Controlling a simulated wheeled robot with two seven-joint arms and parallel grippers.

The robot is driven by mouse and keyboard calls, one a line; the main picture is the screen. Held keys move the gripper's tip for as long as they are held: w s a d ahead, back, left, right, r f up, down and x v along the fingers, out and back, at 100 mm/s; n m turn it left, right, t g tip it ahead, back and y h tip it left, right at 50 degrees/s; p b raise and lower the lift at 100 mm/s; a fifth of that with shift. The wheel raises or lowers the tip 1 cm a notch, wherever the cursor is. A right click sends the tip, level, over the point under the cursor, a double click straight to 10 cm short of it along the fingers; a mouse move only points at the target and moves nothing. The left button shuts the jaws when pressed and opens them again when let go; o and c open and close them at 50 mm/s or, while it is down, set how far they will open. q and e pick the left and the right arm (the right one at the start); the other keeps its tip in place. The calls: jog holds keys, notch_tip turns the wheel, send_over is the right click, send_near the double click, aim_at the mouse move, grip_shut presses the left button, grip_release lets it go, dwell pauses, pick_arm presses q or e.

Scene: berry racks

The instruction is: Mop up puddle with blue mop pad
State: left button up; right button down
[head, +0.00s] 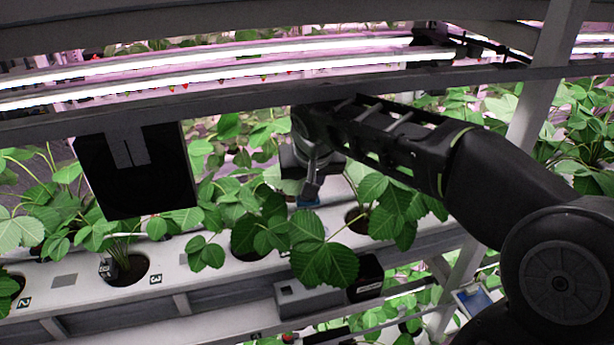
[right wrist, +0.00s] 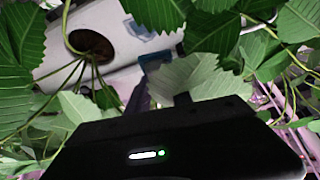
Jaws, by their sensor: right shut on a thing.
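My right gripper (head: 311,188) reaches in from the right, among the strawberry leaves above the white gutter. It is shut on the blue mop pad (head: 308,202), of which only a small blue patch shows at the fingertips. In the right wrist view the blue pad (right wrist: 155,60) shows in part behind a pale leaf, close to the white gutter (right wrist: 110,40). Whether the pad touches the gutter is unclear. I cannot make out a puddle; leaves cover much of the gutter. My left gripper is not in view.
Strawberry plants (head: 325,258) grow from round holes along the gutter (head: 75,280). Lit lamp bars (head: 220,65) and a grey beam cross above my arm. A black panel (head: 135,185) hangs at left. A grey box (head: 308,298) sits below; a post (head: 540,80) stands at right.

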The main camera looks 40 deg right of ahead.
aim_at(308, 202)
jog(key=shift+w+d+r, duration=0.15)
jog(key=shift+d+r, duration=0.15)
jog(key=shift+r, duration=0.1)
notch_tip(308, 202, down, 5)
jog(key=b, duration=0.3)
jog(key=shift+w, duration=0.1)
jog(key=shift+f+b, duration=0.4)
jog(key=shift+f, duration=0.3)
jog(key=shift+f, duration=0.25)
jog(key=shift+b, duration=0.3)
jog(key=shift+s+a+b, duration=0.2)
jog(key=shift+s+b, duration=0.05)
jog(key=shift+s, duration=0.3)
jog(key=shift+s+a+b, duration=0.2)
jog(key=shift+s+b, duration=0.05)
jog(key=shift+s, duration=0.3)
jog(key=shift+s+a+r, duration=0.1)
jog(key=shift+s+a, duration=0.1)
jog(key=shift+s, duration=0.45)
